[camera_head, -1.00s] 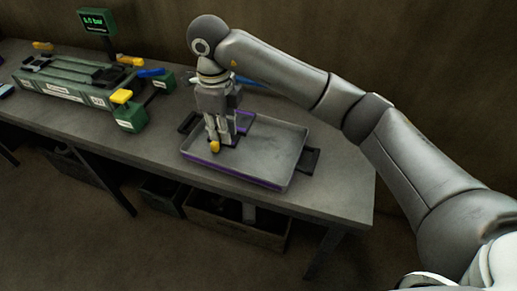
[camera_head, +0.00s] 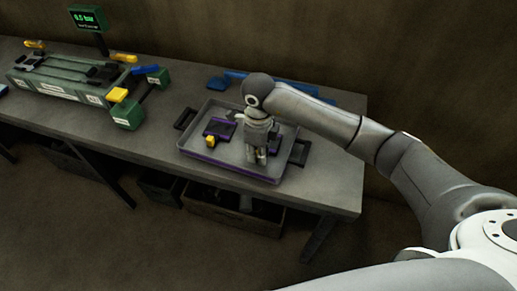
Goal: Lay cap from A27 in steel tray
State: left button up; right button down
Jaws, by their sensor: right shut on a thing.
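The steel tray (camera_head: 190,141) is a shallow grey tray with a purple front edge and dark handles, on the bench. My right gripper (camera_head: 255,163) points down over the right part of this tray. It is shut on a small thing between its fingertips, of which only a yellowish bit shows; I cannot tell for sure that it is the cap. A yellow block (camera_head: 210,141) and a dark, purple-edged piece (camera_head: 219,128) lie in the tray, left of the gripper. A label A27 cannot be read. My left gripper is not in view.
A green fixture (camera_head: 62,86) with yellow and blue parts stands on the bench at left, below a green display (camera_head: 88,19). Blue parts (camera_head: 218,84) lie behind the tray. A wooden crate (camera_head: 230,215) stands under the bench. Bare bench lies in front of the tray.

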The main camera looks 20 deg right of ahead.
jog(key=c, duration=1.4)
grip_release()
jog(key=shift+o, duration=0.2)
jog(key=shift+r, duration=0.1)
notch_tip(320, 180, up, 12)
jog(key=b, duration=0.2)
